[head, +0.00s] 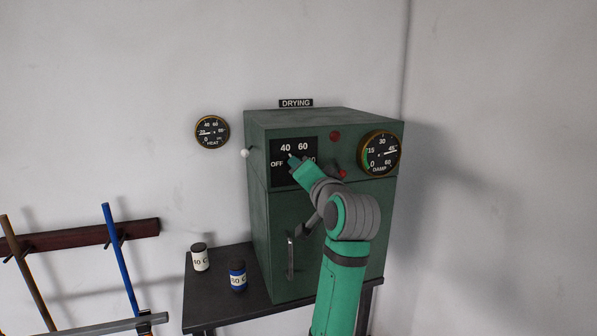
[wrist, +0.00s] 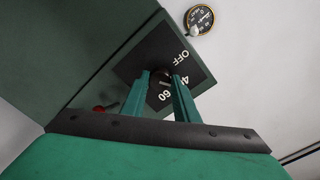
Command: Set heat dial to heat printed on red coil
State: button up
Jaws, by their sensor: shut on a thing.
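The heat dial is a dark knob (wrist: 159,94) on a black panel (head: 279,176) marked OFF, 40 and 60, with another mark partly hidden by my arm. The panel is on the upper front of a green cabinet. My gripper (wrist: 161,82) is shut on the knob, one finger on each side. A small pale mark shows near the knob in the head view, but I cannot tell for sure which number it points to. No red coil is visible.
The green cabinet (head: 262,225) stands on a dark table (head: 205,312). It carries a damp gauge (head: 379,154), a red lamp (head: 335,136) and a door handle (head: 291,258). A heat gauge (head: 212,132) hangs on the wall. A rack (head: 85,236) with bars is at left.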

jog(key=m, duration=1.1)
jog(key=shift+a+m+y, duration=0.1)
jog(key=shift+m+y, duration=0.2)
jog(key=shift+m, duration=0.1)
dwell(0.4)
jog(key=o, duration=1.1)
jog(key=shift+c, duration=0.2)
jog(key=shift+r, duration=0.1)
